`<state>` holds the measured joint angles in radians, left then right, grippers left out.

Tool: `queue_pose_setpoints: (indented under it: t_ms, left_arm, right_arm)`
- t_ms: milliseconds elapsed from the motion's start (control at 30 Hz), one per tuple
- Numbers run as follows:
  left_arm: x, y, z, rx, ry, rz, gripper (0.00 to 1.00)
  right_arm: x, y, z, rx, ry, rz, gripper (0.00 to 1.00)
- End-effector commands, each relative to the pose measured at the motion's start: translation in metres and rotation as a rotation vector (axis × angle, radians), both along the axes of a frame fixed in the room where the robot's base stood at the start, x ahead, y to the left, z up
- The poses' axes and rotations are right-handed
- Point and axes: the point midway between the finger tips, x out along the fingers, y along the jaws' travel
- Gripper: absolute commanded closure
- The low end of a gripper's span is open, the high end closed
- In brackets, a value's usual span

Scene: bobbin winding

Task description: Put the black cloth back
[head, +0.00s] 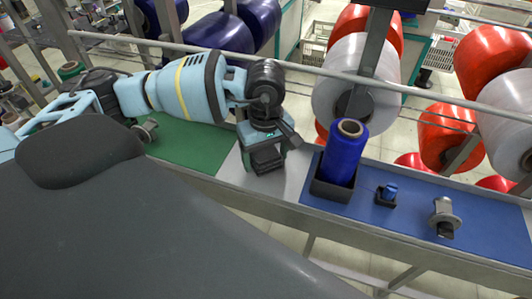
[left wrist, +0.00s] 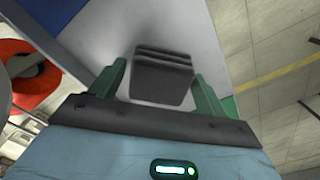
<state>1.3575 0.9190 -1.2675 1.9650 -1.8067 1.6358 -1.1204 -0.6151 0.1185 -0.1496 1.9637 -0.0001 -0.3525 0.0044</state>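The black cloth (head: 267,160) is a small dark folded block on the bare grey part of the bench, below my left gripper in the head view. In the left wrist view the cloth (left wrist: 162,75) shows its ridged folds between the two green fingers. My left gripper (left wrist: 160,75) points down over it with its fingers apart, one on each side. A narrow gap shows beside the cloth at the left finger; contact at the right finger is unclear. My right gripper is not in view.
A blue yarn bobbin (head: 345,152) stands in a black holder right of the cloth. A green mat (head: 190,145) lies left. A rail (head: 300,68) runs behind.

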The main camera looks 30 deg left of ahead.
Motion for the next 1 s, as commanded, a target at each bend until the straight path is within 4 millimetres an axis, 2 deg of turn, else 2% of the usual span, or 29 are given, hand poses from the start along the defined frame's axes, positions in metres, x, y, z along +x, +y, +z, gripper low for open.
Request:
queue_pose_setpoints:
  t_ms: [300, 433, 800, 1000]
  left_arm:
    - [0.000, 0.000, 0.001, 0.000, -0.001, 0.001, 0.17]
    - [0.001, 0.000, 0.009, 0.000, -0.004, 0.001, 0.17]
    - [0.001, 0.000, 0.063, 0.000, -0.002, 0.000, 0.17]
    - [0.000, 0.000, 0.078, 0.001, -0.001, 0.000, 0.17]
  right_arm:
    - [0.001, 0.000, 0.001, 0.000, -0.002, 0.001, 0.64]
    - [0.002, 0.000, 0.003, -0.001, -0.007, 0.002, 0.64]
    - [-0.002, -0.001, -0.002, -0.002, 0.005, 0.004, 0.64]
    - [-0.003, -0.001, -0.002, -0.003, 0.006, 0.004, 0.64]
